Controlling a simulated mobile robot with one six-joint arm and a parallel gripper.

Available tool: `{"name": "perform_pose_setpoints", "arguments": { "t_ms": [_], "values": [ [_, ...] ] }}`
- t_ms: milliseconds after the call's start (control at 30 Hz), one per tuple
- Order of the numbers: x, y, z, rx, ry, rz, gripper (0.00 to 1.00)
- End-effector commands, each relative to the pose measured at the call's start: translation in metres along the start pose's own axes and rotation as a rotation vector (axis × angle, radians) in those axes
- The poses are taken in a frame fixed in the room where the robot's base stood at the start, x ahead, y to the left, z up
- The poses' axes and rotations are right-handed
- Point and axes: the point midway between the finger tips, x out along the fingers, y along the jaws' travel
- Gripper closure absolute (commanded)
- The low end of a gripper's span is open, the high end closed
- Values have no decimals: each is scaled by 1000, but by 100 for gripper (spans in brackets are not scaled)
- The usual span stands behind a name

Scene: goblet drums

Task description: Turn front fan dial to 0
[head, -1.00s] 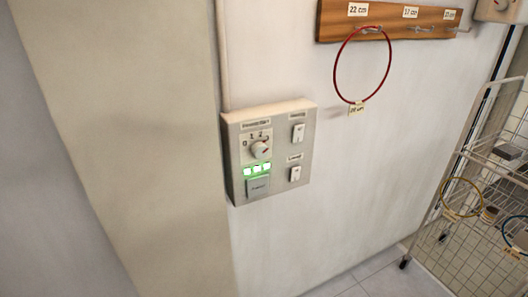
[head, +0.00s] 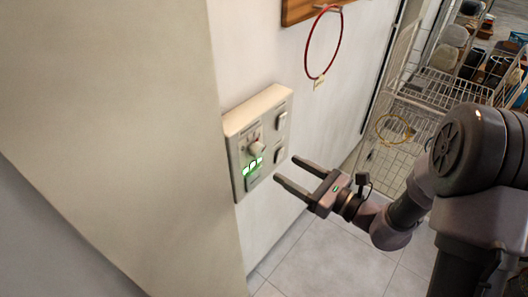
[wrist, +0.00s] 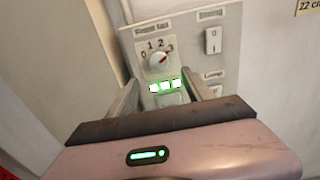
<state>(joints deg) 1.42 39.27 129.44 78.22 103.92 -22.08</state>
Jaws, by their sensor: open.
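The front fan dial (head: 257,147) is a round white knob on a beige wall panel (head: 234,124). In the wrist view the dial (wrist: 159,63) has the numbers 0 to 3 around it, and its red mark points up and right, toward the 3. Three green lights (wrist: 166,86) glow below it, with a grey button partly hidden beneath them. My gripper (head: 286,172) is open and empty, in front of the panel's lower right and apart from the dial. In the wrist view its fingers (wrist: 167,97) reach toward the panel below the dial.
Two white rocker switches (wrist: 213,40) sit on the panel's right side. A red hoop (head: 322,42) hangs from a wooden rail (head: 300,11) above. A wire rack (head: 400,110) stands at the right. The tiled floor (head: 330,260) is clear.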

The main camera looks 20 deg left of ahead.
Motion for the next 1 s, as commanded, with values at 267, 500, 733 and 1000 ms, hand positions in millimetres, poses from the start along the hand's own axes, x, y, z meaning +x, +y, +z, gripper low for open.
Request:
{"name": "perform_pose_setpoints", "arguments": {
  "t_ms": [267,500,733,1000],
  "values": [
    [72,2,0,0,0,5,41],
    [94,1,0,1,0,2,41],
    [95,1,0,1,1,1,41],
    [94,1,0,1,1,2,94]
  ]
}}
